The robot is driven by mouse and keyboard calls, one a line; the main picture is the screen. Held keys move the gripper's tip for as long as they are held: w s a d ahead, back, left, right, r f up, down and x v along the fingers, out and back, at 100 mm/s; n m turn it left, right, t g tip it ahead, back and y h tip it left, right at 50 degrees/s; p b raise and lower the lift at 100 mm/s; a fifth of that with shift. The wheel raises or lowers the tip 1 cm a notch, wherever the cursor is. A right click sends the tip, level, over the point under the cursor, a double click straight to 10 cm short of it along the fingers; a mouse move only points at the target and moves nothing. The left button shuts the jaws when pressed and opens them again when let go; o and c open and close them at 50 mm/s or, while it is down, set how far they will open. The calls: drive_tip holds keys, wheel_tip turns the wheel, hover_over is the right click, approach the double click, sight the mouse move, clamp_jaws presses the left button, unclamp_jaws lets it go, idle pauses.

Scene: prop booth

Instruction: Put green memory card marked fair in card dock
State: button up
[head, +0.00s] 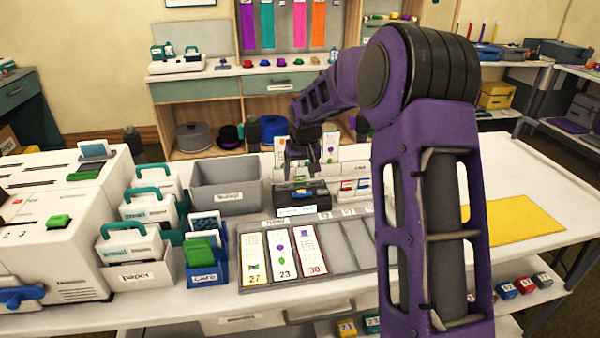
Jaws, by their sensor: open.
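My gripper (303,172) is open, pointing down just above a dark box-like device (315,195) with a white front label too small to read. This device may be the card dock. I cannot tell whether anything is between the fingers. Green cards or blocks show at the left: one stands in a blue bin (206,272) labelled like "Care", a green card (200,251); a green piece (58,221) sits in the white machine's front; another green piece (85,173) lies on its top. No "fair" marking is readable on any of them.
A grey bin (226,186) and white carriers with teal handles (130,242) stand left of the device. A grey tray (345,245) with several numbered cards lies in front. White card holders stand behind it. A yellow sheet (515,222) lies at right. My arm hides the tray's right end.

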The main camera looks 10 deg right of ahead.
drive_tip(key=p+v, duration=0.1)
drive_tip(key=v, duration=1.6)
drive_tip(key=shift+r+p, duration=0.25)
drive_tip(key=shift+p, duration=0.15)
